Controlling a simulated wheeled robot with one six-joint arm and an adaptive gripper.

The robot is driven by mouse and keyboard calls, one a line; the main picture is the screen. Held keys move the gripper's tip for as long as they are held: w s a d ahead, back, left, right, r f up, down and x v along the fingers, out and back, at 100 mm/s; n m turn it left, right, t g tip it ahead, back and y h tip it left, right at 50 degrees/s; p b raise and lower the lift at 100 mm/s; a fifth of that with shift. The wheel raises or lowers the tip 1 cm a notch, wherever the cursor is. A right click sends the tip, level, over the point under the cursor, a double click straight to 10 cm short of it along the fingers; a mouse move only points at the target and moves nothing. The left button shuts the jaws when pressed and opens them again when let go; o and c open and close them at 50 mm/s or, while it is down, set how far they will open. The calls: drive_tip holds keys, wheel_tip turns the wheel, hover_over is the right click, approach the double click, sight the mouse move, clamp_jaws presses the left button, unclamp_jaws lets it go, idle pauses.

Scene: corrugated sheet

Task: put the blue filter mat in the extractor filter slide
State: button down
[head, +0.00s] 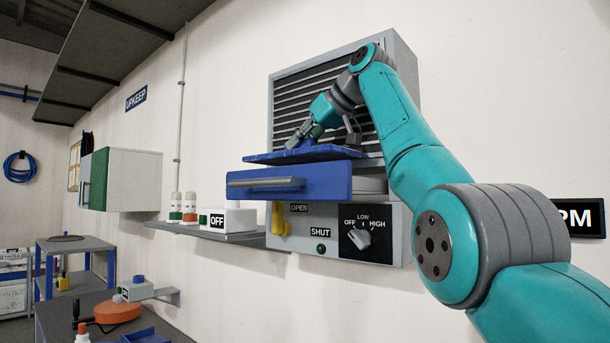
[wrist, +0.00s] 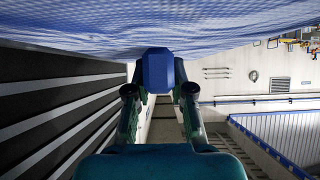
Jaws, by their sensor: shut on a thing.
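The blue filter mat (head: 335,154) is a thin flat blue sheet, held roughly level just above the extractor filter slide. The slide is a drawer with a blue front (head: 330,183) and a grey bar handle, and it stands pulled out from the louvred extractor. My gripper (head: 297,139) is above the mat and shut on it. In the wrist view my gripper (wrist: 158,92) has its fingers on either side of a blue block (wrist: 157,70), and the woven mat (wrist: 120,28) spreads across the top. The slide's inside is mostly hidden by its front and the mat.
The extractor's louvres (head: 290,97) stand close behind the mat. Below the slide are a yellow lever (head: 278,219) by an OPEN label and a dial (head: 359,238). A shelf (head: 215,233) with an OFF box (head: 226,220) is at the left.

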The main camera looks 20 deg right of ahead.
drive_tip(key=shift+w+d, duration=0.2)
drive_tip(key=shift+d, duration=0.25)
drive_tip(key=shift+w+a+f, duration=0.1)
drive_tip(key=shift+f, duration=2.9)
drive_tip(key=shift+w+d+f, duration=0.15)
drive_tip(key=shift+d+f, duration=0.15)
drive_tip(key=shift+f, duration=0.25)
drive_tip(key=shift+f, duration=0.15)
drive_tip(key=c, duration=1)
unclamp_jaws()
